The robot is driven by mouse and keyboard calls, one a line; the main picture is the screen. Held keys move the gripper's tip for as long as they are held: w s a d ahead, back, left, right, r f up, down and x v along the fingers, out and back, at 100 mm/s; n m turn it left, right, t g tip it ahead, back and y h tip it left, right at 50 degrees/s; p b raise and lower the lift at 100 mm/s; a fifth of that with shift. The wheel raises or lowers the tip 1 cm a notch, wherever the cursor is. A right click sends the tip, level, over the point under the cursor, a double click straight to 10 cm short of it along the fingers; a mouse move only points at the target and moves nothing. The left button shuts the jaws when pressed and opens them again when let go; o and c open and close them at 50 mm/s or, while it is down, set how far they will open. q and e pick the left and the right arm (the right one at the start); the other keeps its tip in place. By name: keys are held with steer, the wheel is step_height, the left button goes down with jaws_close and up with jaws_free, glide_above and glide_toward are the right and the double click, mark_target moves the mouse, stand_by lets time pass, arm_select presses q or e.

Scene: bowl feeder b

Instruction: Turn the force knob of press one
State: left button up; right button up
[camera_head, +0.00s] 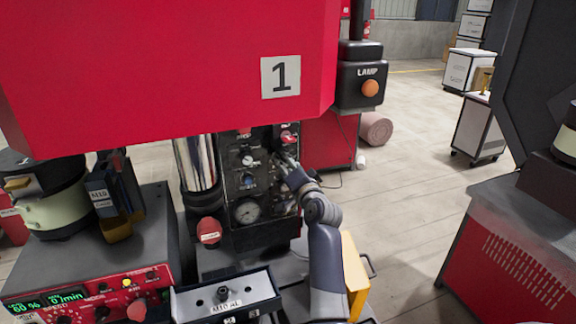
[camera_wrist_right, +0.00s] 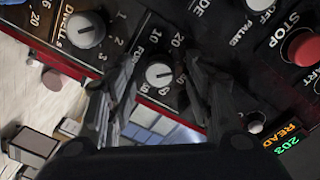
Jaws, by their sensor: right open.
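Press one (camera_head: 170,60) is the big red machine with a "1" plate, in the head view. Its dark control panel (camera_head: 236,180) stands below the red head. My right arm reaches up to the panel's right side, and my right gripper (camera_head: 284,160) is small and partly unclear there. In the right wrist view the force knob (camera_wrist_right: 159,74) is a pale round knob with a dark pointer line, ringed by a number scale. The open fingers of my right gripper (camera_wrist_right: 157,88) stand on either side of it, with gaps visible. My left gripper is not in view.
In the wrist view the dwell knob (camera_wrist_right: 84,29) is at upper left and a red stop button (camera_wrist_right: 303,47) at right. In the head view a lamp box (camera_head: 361,75) hangs right of the press. A bowl feeder (camera_head: 55,205) stands at left.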

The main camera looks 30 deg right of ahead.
steer(key=v, duration=1.2)
stand_by(0.5)
